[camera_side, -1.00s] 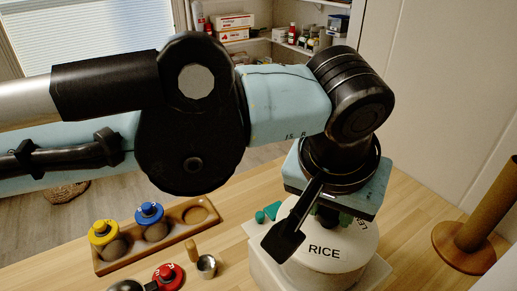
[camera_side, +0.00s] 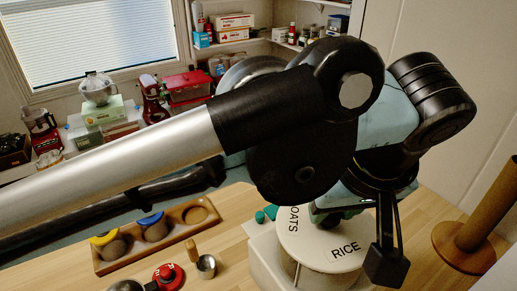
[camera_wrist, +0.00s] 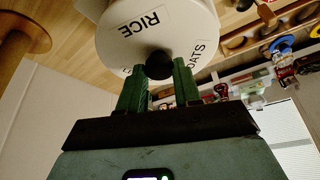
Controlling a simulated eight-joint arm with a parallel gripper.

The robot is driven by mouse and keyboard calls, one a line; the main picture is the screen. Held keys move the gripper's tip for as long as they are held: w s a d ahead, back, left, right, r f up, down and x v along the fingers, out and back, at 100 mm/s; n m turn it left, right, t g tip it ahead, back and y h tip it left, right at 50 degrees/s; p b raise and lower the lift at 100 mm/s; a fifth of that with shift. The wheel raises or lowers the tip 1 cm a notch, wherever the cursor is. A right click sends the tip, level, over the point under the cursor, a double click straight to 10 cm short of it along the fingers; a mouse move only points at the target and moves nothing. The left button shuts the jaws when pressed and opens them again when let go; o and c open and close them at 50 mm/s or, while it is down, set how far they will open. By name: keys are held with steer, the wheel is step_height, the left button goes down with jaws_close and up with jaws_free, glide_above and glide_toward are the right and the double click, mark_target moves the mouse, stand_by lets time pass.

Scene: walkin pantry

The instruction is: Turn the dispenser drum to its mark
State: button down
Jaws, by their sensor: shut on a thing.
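The dispenser drum (camera_side: 312,240) is white, with RICE and OATS labels on its top, and sits in a pale base (camera_side: 268,265) on the wooden counter. In the wrist view the drum (camera_wrist: 185,25) shows its RICE label and part of OATS. My gripper (camera_wrist: 158,75) has its two green fingers on either side of the dark round knob (camera_wrist: 158,65) at the drum's top, shut on it. In the side view my arm hides the knob and most of the fingers. I cannot make out the mark; small green pieces (camera_side: 266,214) lie beside the drum.
A brown upright post on a round base (camera_side: 470,245) stands at the right.

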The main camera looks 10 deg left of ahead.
stand_by(0.4)
steer(key=c, duration=0.8)
jaws_free()
